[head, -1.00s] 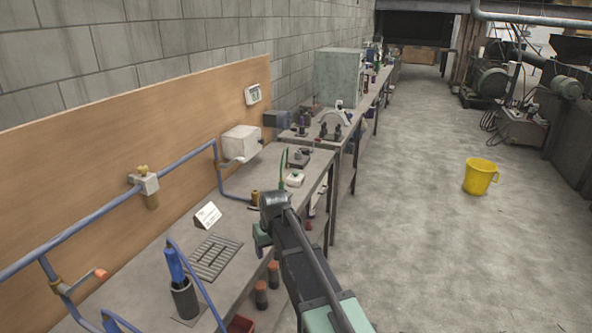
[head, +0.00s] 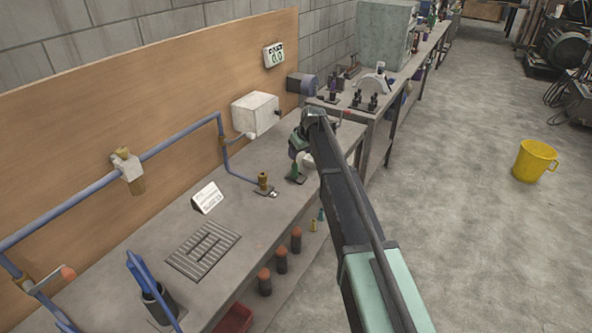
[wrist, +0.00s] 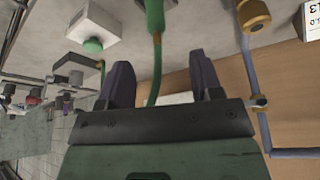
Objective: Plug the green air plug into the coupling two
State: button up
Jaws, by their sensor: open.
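In the wrist view the green air plug (wrist: 155,15) hangs at the top, with a brass collar and a green hose running down behind my gripper (wrist: 160,78). The gripper's two dark fingers are apart, one on each side of the hose, and not closed on it. In the head view my gripper (head: 298,146) is over the far part of the bench, its fingers mostly hidden by my arm. I cannot read any coupling number.
A white box with a green button (wrist: 92,30) is left of the plug. Another brass fitting (head: 136,184) hangs from the blue wall pipe. A white card (head: 207,198), slotted plate (head: 204,249) and blue-handled tool holder (head: 156,302) occupy the near bench.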

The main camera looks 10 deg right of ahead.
aim_at(296, 163)
jog(key=b+x, duration=0.4)
jog(key=x, duration=0.1)
jog(key=shift+f+b, duration=0.4)
jog(key=shift+r, duration=0.2)
jog(key=b+x, duration=0.5)
jog(key=shift+w+d+f, duration=0.2)
jog(key=shift+f, duration=0.1)
jog(key=shift+r, duration=0.2)
jog(key=shift+c, duration=0.3)
jog(key=c, duration=0.9)
jog(key=shift+r+p, duration=0.1)
jog(key=shift+p, duration=0.25)
